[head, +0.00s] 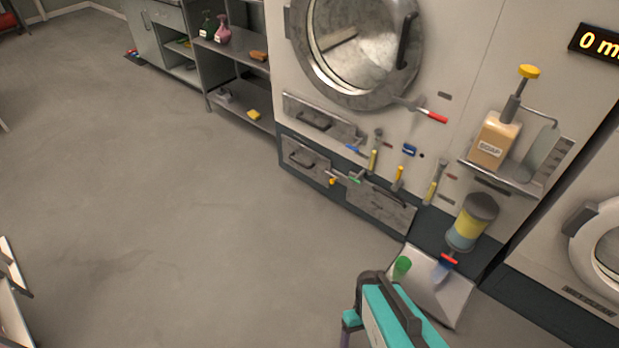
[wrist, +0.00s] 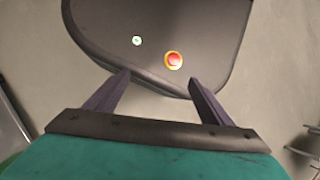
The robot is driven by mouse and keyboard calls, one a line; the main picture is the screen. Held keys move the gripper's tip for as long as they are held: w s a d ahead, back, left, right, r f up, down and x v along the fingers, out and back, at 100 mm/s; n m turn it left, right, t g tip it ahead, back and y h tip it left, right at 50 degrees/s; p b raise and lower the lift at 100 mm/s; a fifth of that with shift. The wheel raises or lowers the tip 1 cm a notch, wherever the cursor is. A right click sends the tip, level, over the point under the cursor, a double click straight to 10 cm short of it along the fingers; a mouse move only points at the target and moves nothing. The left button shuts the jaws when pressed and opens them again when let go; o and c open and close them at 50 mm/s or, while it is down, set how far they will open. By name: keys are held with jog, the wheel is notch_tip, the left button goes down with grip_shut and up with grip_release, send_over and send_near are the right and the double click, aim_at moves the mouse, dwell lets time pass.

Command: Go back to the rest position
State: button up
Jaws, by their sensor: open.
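My gripper (wrist: 158,84) shows in the wrist view with its two dark fingers spread apart and nothing between them. Beyond the fingers is the dark top of my own base, with a red button on a yellow ring and a small green light. In the head view, my teal arm reaches in at the bottom edge, right of the middle. The fingertips are not clearly seen there.
A large machine with a round glass door (head: 355,45) stands ahead, with a soap bottle (head: 494,140) on a bracket. A grey sloped tray (head: 455,305) is close beside my arm. Shelves (head: 238,75) stand behind. The floor (head: 150,190) at left is clear.

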jog(key=m, duration=0.2)
jog(key=w+d+m, duration=0.1)
jog(key=shift+d+f+m+t+h, duration=0.1)
jog(key=shift+f+m+t+h, duration=0.1)
jog(key=shift+m+t+h, duration=0.15)
dwell(1.3)
